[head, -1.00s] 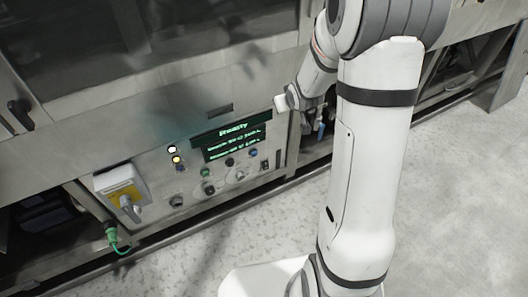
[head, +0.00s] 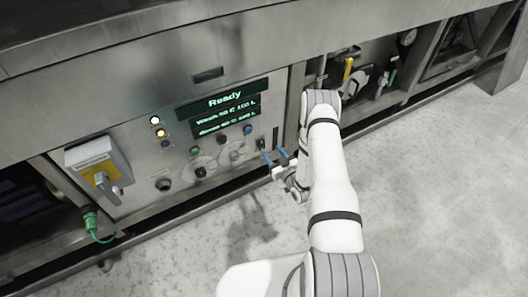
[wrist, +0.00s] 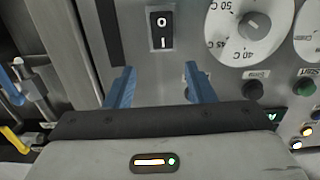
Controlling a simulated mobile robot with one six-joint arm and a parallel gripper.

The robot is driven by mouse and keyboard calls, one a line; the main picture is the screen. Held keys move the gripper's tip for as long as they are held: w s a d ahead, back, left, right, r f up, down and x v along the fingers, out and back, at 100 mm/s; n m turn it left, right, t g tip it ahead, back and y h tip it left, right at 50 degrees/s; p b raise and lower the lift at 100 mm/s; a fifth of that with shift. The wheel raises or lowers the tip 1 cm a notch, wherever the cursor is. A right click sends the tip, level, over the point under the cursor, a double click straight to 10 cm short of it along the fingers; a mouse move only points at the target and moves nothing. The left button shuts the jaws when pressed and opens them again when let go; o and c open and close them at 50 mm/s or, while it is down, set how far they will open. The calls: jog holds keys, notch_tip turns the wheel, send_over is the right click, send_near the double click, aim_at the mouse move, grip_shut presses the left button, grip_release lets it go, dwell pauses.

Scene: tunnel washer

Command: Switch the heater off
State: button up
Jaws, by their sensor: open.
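A black rocker switch (wrist: 162,30) marked O and I sits on the steel panel in the wrist view, with the O at the top of the picture. Which side is pressed in cannot be told, and no heater label is readable. In the head view the switch (head: 261,144) is at the panel's lower right. My gripper (wrist: 160,84) is open and empty, its two blue fingers apart. The switch lies ahead of the fingertips, roughly centred between them, with no contact visible. In the head view my gripper (head: 275,157) is just beside the switch.
A temperature dial (wrist: 250,25) is right of the switch in the wrist view. The head view shows a lit display (head: 222,105) reading Ready, a yellow and grey isolator switch (head: 98,170), and pipes with a yellow-handled valve (head: 348,69). Open floor lies in front.

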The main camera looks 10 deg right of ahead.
aim_at(262, 143)
jog(key=shift+t, duration=0.3)
jog(key=w+a, duration=0.1)
jog(key=w, duration=0.1)
jog(key=w+f+b, duration=0.1)
jog(key=w, duration=0.1)
jog(key=w+a+b, duration=0.1)
jog(key=w, duration=0.1)
jog(key=shift+a+f, duration=0.3)
jog(key=shift+f, duration=0.05)
jog(key=shift+c, duration=0.3)
